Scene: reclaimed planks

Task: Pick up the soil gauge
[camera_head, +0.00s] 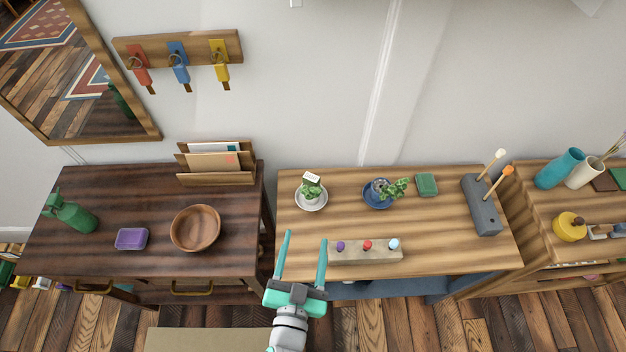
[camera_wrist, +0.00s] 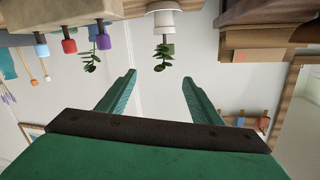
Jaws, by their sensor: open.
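A small white plate with dark marks (camera_head: 311,178), which looks like the soil gauge, stands among the leaves of a potted plant (camera_head: 311,193). Its stem is hidden. The plant's pot stands on a white saucer (camera_head: 311,205) at the left of the middle table. My gripper (camera_head: 305,238) is open and empty near the table's front left corner, on the near side of the plant. In the wrist view, which looks upside down, the open fingers (camera_wrist: 159,76) point toward a white pot (camera_wrist: 165,20) with leaves. I cannot make out the gauge there.
A wooden block (camera_head: 365,254) with three coloured knobs stands right of my gripper. A second plant (camera_head: 395,188) on a blue saucer, a green box (camera_head: 427,184) and a grey holder (camera_head: 482,210) with two sticks stand farther right. The tabletop between plant and block is clear.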

